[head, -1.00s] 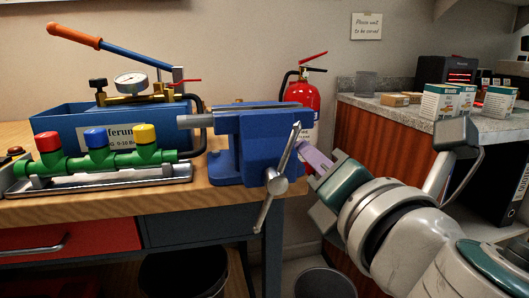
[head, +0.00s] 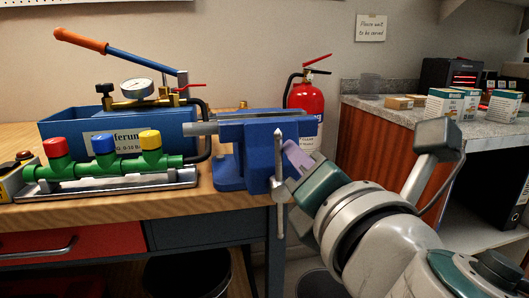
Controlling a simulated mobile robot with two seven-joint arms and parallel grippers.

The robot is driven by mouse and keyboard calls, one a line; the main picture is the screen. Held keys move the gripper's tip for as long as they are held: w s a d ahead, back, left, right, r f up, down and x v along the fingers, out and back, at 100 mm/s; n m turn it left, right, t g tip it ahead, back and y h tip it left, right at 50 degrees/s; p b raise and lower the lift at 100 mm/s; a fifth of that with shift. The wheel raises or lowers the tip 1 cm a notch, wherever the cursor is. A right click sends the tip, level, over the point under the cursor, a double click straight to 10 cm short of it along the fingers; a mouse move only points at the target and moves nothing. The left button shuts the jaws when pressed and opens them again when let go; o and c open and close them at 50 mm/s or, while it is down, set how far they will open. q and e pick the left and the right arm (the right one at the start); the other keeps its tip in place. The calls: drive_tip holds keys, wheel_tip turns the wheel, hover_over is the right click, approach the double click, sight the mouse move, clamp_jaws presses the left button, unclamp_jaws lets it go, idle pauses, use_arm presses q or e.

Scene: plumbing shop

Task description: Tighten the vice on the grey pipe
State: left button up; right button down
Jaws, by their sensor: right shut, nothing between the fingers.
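The blue vice (head: 258,160) stands at the right end of the wooden workbench. The grey pipe (head: 200,128) lies level and sticks out to the left from the vice jaws; the part between the jaws is hidden. The vice's metal handle bar (head: 279,222) hangs nearly upright at the vice's front. My right gripper (head: 292,150) comes in from the right with its purple fingers shut and empty, close beside the upper half of the bar. I cannot tell whether it touches the bar. My left gripper is not in view.
A blue test pump (head: 60,127) and a green manifold with coloured caps (head: 105,164) fill the bench left of the vice. A red fire extinguisher (head: 306,97) stands behind the vice. A stone counter (head: 400,112) with boxes is at right.

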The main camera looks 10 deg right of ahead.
drive_tip(key=shift+a+r, duration=0.15)
drive_tip(key=shift+a, duration=0.55)
drive_tip(key=shift+a, duration=0.75)
